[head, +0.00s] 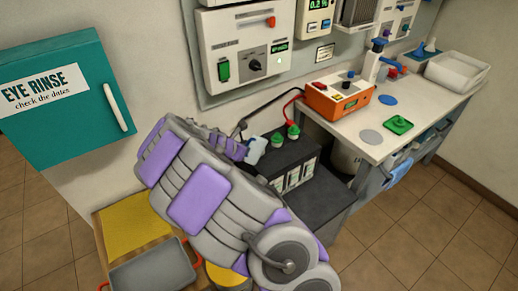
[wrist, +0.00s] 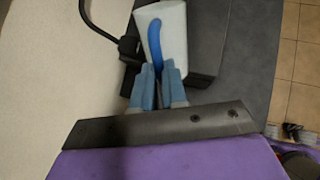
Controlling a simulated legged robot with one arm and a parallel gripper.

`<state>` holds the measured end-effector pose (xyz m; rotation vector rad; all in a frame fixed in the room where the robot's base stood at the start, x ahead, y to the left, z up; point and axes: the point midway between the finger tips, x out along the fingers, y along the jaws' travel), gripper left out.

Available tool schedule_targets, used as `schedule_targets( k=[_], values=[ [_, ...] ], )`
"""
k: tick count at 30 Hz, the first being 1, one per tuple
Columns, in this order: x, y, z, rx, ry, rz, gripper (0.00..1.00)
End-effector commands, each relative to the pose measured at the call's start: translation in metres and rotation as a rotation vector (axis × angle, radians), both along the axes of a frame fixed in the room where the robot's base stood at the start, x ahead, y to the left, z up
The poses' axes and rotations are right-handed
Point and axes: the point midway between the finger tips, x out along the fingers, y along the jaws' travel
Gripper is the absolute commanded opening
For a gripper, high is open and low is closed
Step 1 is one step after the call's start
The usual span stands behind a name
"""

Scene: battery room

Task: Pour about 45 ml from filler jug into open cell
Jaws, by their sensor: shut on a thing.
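The filler jug (head: 256,150) is a pale, whitish vessel at the left end of the black battery (head: 289,163) in the head view. In the wrist view the jug (wrist: 176,28) has a blue handle (wrist: 154,48). My gripper (wrist: 158,82) is shut on that handle; in the head view my arm hides most of my gripper (head: 240,150). The jug is close above or beside the battery top; I cannot tell whether they touch. Green caps (head: 293,131) stand on the battery's far side. The open cell and the jug's contents are hidden.
An orange device (head: 337,97) with black and red leads stands on the white bench (head: 436,97) to the right. A teal eye rinse cabinet (head: 65,100) hangs left; a grey tray (head: 152,275) is below.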

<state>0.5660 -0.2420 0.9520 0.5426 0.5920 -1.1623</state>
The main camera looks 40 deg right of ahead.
Motion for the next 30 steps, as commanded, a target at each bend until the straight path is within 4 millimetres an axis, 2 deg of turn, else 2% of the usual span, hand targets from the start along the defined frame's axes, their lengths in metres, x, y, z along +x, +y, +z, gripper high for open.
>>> schedule_targets(
  k=[17, 30],
  values=[
    [0.001, 0.004, -0.001, -0.045, -0.01, 0.006, 0.0],
    [0.002, 0.021, -0.005, -0.178, -0.044, 0.019, 0.0]
  ],
)
